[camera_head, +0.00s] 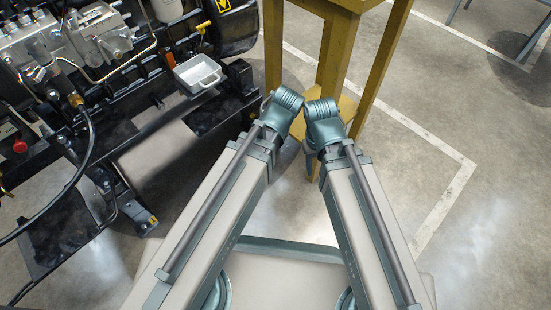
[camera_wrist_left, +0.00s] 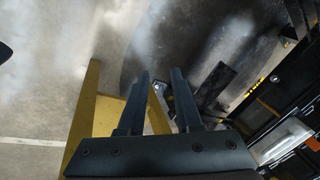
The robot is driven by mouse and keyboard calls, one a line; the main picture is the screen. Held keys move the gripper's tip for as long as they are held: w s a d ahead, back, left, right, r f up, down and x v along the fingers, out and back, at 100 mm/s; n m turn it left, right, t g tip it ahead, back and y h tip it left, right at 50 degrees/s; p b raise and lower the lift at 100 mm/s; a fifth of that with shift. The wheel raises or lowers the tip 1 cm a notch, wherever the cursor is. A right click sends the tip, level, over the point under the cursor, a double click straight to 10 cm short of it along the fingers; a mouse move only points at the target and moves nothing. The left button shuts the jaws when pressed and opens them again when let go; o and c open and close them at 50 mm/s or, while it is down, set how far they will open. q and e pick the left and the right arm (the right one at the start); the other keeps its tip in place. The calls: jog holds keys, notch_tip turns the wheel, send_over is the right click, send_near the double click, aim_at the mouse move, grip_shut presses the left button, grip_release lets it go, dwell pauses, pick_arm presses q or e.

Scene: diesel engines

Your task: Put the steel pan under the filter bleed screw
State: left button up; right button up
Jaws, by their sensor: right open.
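A pale box shape (camera_wrist_left: 285,140) at the right of the left wrist view may be the same pan. I cannot make out the filter bleed screw; a pale cylinder (camera_head: 168,8) above the pan may be the filter. My left gripper (camera_wrist_left: 162,75) is open and empty, its two dark fingers apart, away from the pan. My right gripper (camera_head: 311,166) shows only slightly below its arm joint, open, apart from the pan.
The diesel engine (camera_head: 100,50) fills the upper left, with hoses and an orange-yellow handle (camera_head: 203,27) near the pan. A yellow stand (camera_head: 335,50) is ahead of my arms, right of the engine. Concrete floor (camera_head: 480,200) at the right is clear.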

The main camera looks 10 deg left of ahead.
pick_arm(q)
jog(key=s+d+f+m+g+h, duration=0.1)
jog(key=s+d+m+h, duration=0.1)
jog(key=s+d+m, duration=0.1)
jog(key=shift+s+d+m+g, duration=0.35)
jog(key=shift+s+d, duration=0.25)
jog(key=shift+s, duration=0.65)
notch_tip(320, 180, up, 44)
jog(key=p, duration=4.4)
jog(key=shift+r, duration=0.1)
